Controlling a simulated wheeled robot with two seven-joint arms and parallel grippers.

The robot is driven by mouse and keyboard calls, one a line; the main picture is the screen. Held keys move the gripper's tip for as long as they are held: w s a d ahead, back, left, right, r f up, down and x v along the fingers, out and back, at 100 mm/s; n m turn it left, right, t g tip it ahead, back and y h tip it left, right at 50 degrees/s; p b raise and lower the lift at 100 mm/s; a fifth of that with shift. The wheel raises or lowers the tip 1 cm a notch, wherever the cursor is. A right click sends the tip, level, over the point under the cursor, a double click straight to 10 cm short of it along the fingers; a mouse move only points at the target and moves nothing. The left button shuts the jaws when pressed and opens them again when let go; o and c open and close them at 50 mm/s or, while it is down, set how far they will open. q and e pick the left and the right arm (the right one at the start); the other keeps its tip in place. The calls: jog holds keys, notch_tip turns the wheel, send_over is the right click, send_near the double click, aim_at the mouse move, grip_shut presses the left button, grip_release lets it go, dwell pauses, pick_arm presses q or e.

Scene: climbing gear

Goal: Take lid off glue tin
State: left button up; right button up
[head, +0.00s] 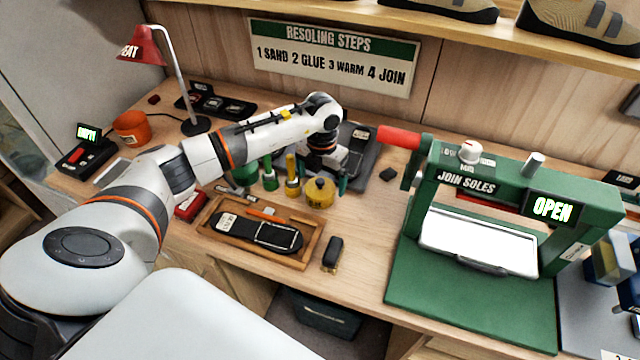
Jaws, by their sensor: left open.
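The glue tin (319,199) is a squat yellow tin with a dark knob on its top. It stands on the workbench just behind the wooden tray, and its lid appears to be on. My left gripper (325,178) reaches down from above, right at the tin's far side. Its fingers are apart, with one dark fingertip beside the tin's right side. The hand and arm partly hide the area behind the tin, and I cannot tell whether a finger touches it. My right gripper is not in view.
A wooden tray (300,261) with a black sole lies in front of the tin. Green and yellow bottles (292,180) stand close at its left. A green press (470,290) reading OPEN fills the right. A dark brush (332,254) lies right of the tray.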

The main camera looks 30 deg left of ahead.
pick_arm(q)
jog(key=shift+f, duration=0.35)
jog(key=shift+c, duration=0.6)
jog(key=c, duration=0.9)
jog(key=shift+c, duration=0.2)
